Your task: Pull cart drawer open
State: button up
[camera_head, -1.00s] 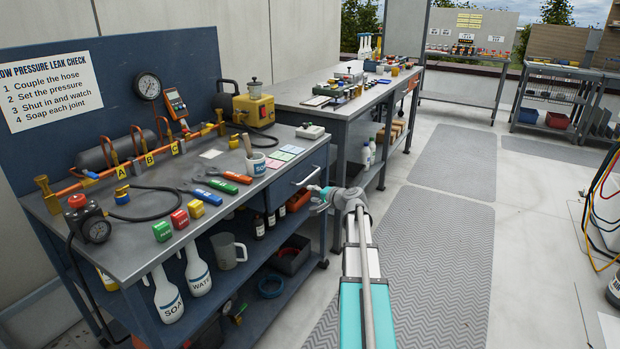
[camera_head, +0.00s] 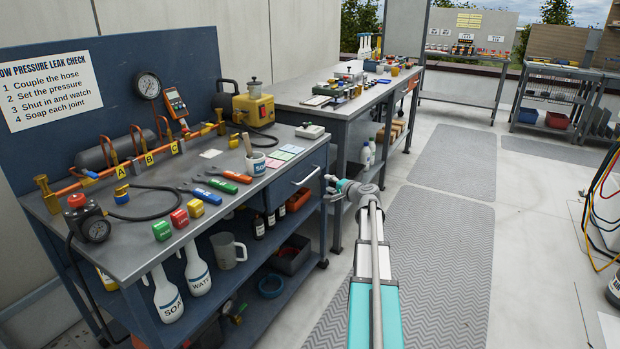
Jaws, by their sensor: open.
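The blue cart (camera_head: 130,262) stands at the left with a grey worktop. Its drawer (camera_head: 297,185) is at the right end under the worktop and looks shut, with a pale bar handle (camera_head: 306,178) on its front. My gripper (camera_head: 331,187) is at the far end of my arm, just to the right of the drawer front and close to the handle. It is open and empty. It appears apart from the handle, though the gap is small in this view and depth is hard to judge.
The lower shelf holds spray bottles (camera_head: 167,295) and a jug (camera_head: 226,250). A second bench (camera_head: 350,105) stands behind. The floor mat (camera_head: 440,260) at right is clear.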

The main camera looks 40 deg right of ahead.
aim_at(309, 176)
jog(key=w, duration=0.4)
jog(key=w+f+b, duration=0.1)
jog(key=w, duration=0.3)
jog(key=w+f+b, duration=0.1)
jog(key=w, duration=0.3)
jog(key=shift+w+f, duration=0.15)
jog(key=shift+w, duration=0.05)
grip_shut()
jog(key=shift+d, duration=0.25)
jog(key=shift+a, duration=0.3)
